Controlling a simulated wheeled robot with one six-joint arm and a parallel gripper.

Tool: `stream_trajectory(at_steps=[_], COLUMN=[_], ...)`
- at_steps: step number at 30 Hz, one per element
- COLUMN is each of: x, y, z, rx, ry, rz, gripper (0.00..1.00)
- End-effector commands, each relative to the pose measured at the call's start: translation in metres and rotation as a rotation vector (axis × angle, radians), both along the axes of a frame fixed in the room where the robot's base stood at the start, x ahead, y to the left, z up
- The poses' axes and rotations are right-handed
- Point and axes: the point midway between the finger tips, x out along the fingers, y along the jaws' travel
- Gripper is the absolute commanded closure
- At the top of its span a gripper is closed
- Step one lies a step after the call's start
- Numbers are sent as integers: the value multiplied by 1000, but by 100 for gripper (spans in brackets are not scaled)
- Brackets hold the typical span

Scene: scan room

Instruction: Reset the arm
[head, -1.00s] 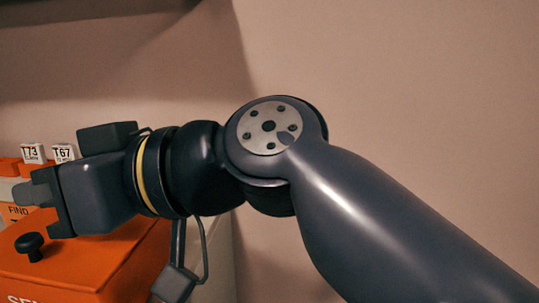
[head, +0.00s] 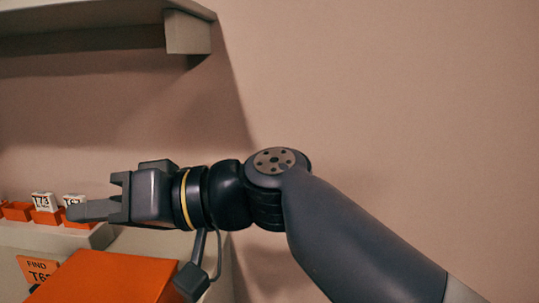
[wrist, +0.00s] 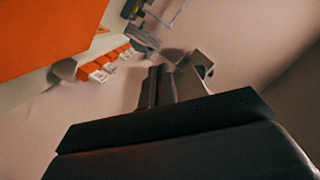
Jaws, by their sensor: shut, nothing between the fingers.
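My gripper (head: 92,209) is at the left of the head view, pointing left at the end of my dark grey arm. It is shut and holds nothing. Its fingers (wrist: 166,84) also show close together in the wrist view. In the head view it is in front of a white shelf with small orange holders and stands above and beside an orange box (head: 115,274). No contact with the box or holders can be made out. The fingers partly cover the view toward the holders.
White labelled blocks, one reading T73 (head: 42,201), stand in orange holders (head: 46,217) on the white ledge. A sign reading FIND (head: 36,268) is at the lower left. A shelf (head: 80,17) overhangs at upper left. Bare wall fills the right.

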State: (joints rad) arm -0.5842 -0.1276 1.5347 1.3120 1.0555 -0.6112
Motion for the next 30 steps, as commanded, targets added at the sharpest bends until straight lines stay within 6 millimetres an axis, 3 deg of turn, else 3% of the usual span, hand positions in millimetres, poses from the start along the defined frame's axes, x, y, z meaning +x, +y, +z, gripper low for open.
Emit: stream_trajectory(at_steps=[10, 30], x=[22, 64], y=[-2, -6], z=[15, 24], rx=[13, 38], ry=[161, 459], rz=[-2, -2], gripper=[100, 100])
